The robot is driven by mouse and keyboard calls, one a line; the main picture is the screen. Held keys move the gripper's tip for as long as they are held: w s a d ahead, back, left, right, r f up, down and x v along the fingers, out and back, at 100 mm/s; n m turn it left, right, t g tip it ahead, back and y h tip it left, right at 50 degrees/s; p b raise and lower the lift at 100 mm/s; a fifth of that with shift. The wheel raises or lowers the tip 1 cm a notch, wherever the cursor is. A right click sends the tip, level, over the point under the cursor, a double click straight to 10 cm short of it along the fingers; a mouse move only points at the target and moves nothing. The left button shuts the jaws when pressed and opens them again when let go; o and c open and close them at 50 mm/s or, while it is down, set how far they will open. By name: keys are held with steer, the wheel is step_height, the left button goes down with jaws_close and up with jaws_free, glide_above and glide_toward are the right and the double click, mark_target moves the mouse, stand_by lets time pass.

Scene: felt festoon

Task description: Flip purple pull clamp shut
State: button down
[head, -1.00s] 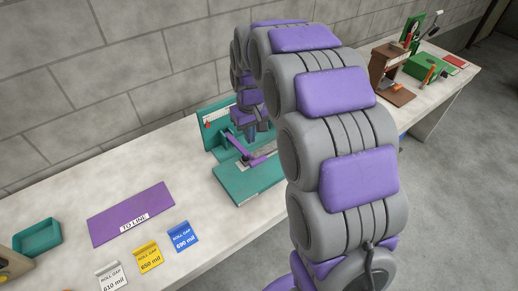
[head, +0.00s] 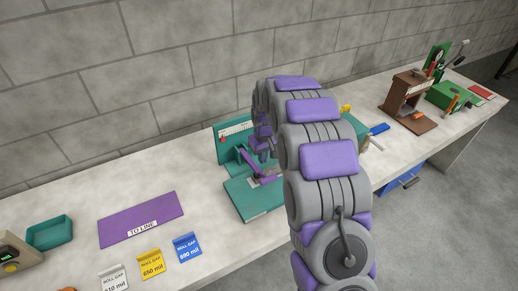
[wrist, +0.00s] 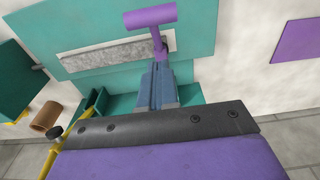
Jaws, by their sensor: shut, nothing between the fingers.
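The purple pull clamp (head: 250,164) stands on a teal fixture (head: 240,195) on the bench, partly hidden by my arm in the head view. In the wrist view its purple T-shaped handle (wrist: 150,16) shows at the top, with the crossbar beyond my fingers and the stem running toward them. My gripper (head: 266,152) is shut and empty, close above the clamp. In the wrist view the closed fingertips (wrist: 158,68) are right by the handle's stem; I cannot tell whether they touch it. A grey strip (wrist: 110,54) lies on the teal plate under the handle.
A purple "TO LINE" mat (head: 130,215) lies left of the fixture, with white, yellow (head: 150,264) and blue (head: 187,247) roll gap cards in front. A teal tray (head: 50,232) is at far left. A brown stand (head: 407,98) is at right. A block wall runs behind the bench.

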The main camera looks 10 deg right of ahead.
mark_target(270, 178)
steer(key=f, duration=0.1)
steer(key=s+f, duration=0.1)
steer(key=f, duration=0.1)
steer(key=s+d+f, duration=0.1)
steer(key=shift+s+f, duration=0.15)
steer(key=shift+f, duration=0.25)
steer(key=shift+s+d+f+b, duration=0.15)
steer(key=shift+s+d+f, duration=0.1)
steer(key=shift+d+f, duration=0.3)
steer(key=shift+s+d+f+b, duration=0.2)
steer(key=shift+d+f, duration=0.1)
steer(key=shift+f, duration=0.4)
steer(key=shift+s+f, duration=0.2)
steer(key=shift+f, duration=0.1)
steer(key=shift+s+a, duration=0.1)
steer(key=shift+a, duration=0.25)
